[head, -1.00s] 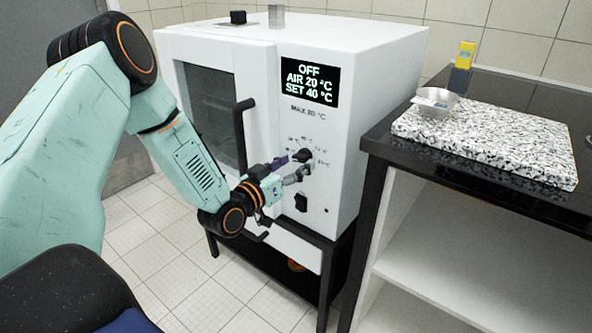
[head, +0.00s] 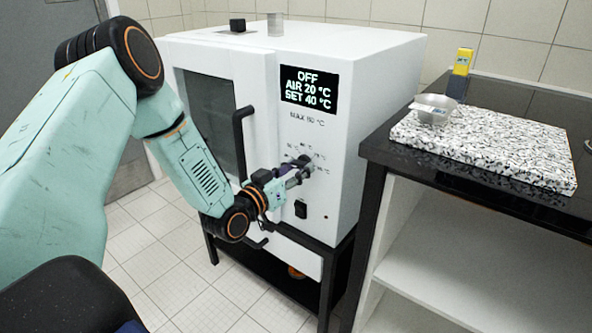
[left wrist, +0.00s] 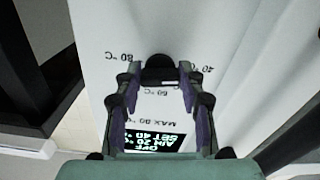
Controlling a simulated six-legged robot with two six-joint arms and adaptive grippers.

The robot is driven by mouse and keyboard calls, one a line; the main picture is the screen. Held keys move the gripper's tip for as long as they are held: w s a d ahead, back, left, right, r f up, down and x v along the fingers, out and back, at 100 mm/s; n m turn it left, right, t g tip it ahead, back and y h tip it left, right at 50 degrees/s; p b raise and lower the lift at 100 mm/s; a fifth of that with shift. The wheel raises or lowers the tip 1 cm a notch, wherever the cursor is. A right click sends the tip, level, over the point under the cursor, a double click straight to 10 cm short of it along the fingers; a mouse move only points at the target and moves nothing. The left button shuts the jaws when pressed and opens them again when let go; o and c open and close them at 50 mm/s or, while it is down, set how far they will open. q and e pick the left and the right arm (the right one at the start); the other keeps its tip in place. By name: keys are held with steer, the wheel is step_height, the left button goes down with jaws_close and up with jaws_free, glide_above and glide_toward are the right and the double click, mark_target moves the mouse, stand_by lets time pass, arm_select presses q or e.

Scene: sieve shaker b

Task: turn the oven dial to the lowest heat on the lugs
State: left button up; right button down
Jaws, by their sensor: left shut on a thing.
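The white oven (head: 345,140) stands ahead, its display (head: 309,90) reading OFF, AIR 20 °C, SET 40 °C. The black oven dial (head: 305,163) is on the front panel below the display, with temperature marks around it. My left gripper (head: 299,171) reaches the dial from the left and is shut on it. In the left wrist view the panel appears upside down, and the dial (left wrist: 160,70) sits between the two fingertips (left wrist: 158,74). My right gripper is not in view.
A black door handle (head: 240,140) stands out left of the panel, near my left forearm. A black switch (head: 301,209) is below the dial. At right, a dark counter (head: 400,152) holds a speckled slab (head: 500,150) with a metal bowl (head: 436,106).

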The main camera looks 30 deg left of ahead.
arm_select(q)
steer(key=shift+c, duration=0.3)
steer(key=m+p, duration=0.4)
steer(key=m, duration=0.1)
steer(key=m+p, duration=0.4)
steer(key=m, duration=0.1)
steer(key=shift+s+a+m+p, duration=0.1)
steer(key=shift+a+m+p, duration=0.05)
steer(key=shift+m+p, duration=0.2)
steer(key=m+p, duration=0.4)
steer(key=m, duration=0.1)
steer(key=shift+r, duration=0.15)
steer(key=shift+a+m+p, duration=0.1)
steer(key=shift+m+p, duration=1.35)
steer(key=shift+m, duration=0.5)
steer(key=o, duration=1.2)
steer(key=shift+c, duration=0.2)
steer(key=shift+m, duration=0.3)
